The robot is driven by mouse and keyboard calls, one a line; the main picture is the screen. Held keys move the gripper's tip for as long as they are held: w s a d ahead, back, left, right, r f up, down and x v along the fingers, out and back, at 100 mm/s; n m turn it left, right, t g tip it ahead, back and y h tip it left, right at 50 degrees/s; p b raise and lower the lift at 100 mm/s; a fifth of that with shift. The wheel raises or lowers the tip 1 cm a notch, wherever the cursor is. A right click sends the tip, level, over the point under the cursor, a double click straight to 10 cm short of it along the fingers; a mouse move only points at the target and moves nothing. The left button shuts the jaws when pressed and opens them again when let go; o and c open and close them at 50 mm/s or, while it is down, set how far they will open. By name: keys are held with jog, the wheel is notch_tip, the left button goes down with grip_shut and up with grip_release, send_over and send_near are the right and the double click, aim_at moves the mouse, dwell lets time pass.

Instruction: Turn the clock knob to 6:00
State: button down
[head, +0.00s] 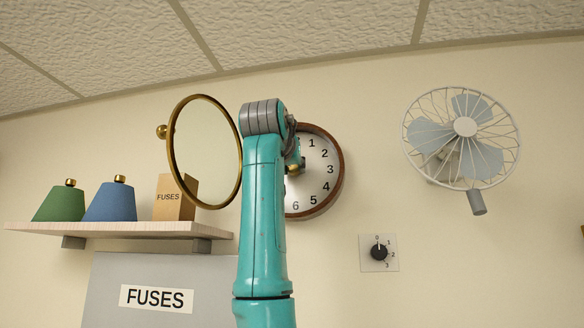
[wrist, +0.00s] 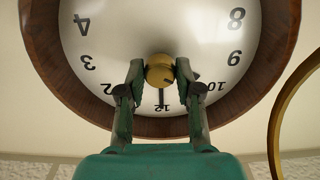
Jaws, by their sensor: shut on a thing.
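The round wall clock (head: 325,193) has a white face and a brown wooden rim. My arm hides its left part in the head view. In the wrist view the clock (wrist: 195,30) is upside down, and a brass knob (wrist: 159,77) sits at its centre. My gripper (wrist: 160,69) is shut on the knob, one finger on each side. A thin dark hand runs from the knob to the 12. A short dark tip shows beside the right finger, between 9 and 10; the finger hides the rest of it.
A brass-framed round mirror (head: 205,150) stands close left of my arm. A wall fan (head: 463,138) and a dial plate (head: 379,253) are to the right. A shelf (head: 120,229) holds lampshade-like cones and a fuses box (head: 174,198), above a grey fuses cabinet (head: 215,285).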

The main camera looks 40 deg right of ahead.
jog(key=n, duration=0.5)
jog(key=shift+n, duration=0.3)
jog(key=n, duration=1.8)
jog(key=shift+r, duration=0.1)
dwell(0.3)
jog(key=c, duration=0.8)
grip_release()
